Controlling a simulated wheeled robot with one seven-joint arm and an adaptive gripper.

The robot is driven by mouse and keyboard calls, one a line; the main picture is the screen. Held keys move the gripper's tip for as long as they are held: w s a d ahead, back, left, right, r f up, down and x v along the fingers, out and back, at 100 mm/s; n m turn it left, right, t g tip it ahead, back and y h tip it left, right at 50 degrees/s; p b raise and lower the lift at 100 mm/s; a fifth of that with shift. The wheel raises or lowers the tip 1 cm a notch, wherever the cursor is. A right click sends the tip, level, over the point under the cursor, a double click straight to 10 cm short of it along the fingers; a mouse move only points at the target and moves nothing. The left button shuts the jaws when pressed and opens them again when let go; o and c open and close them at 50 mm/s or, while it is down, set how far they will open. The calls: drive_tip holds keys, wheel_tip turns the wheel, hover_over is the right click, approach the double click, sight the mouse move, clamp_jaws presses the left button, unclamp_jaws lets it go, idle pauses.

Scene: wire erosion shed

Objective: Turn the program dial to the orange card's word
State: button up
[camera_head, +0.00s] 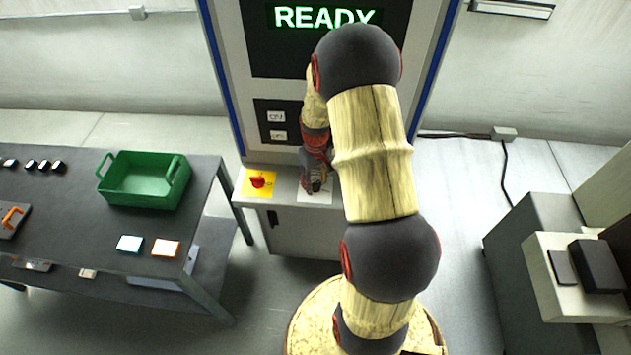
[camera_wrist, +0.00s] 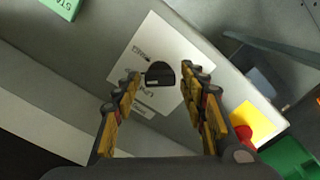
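The program dial (camera_wrist: 160,74) is a black knob with a light mark, on a white plate (camera_wrist: 180,52) with small printed words that I cannot read surely. In the wrist view my gripper (camera_wrist: 162,82) is open, its yellow-and-black fingers apart on either side of the dial. I cannot tell whether they touch it. In the head view my gripper (camera_head: 316,180) is over the white plate (camera_head: 313,196) and mostly hides the dial. The orange card (camera_head: 166,248) lies on the dark table at left; its word is too small to read.
A red knob (camera_head: 258,181) on a yellow plate is left of the dial. The machine's screen (camera_head: 325,17) reads READY. A blue-edged card (camera_head: 129,243) lies beside the orange one. A green bin (camera_head: 145,181) stands on the table. A green START label (camera_wrist: 62,6) shows in the wrist view.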

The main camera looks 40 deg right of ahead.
sight(316, 183)
drive_tip(key=shift+o, duration=0.4)
wheel_tip(316, 183, up, 12)
idle(0.5)
idle(0.5)
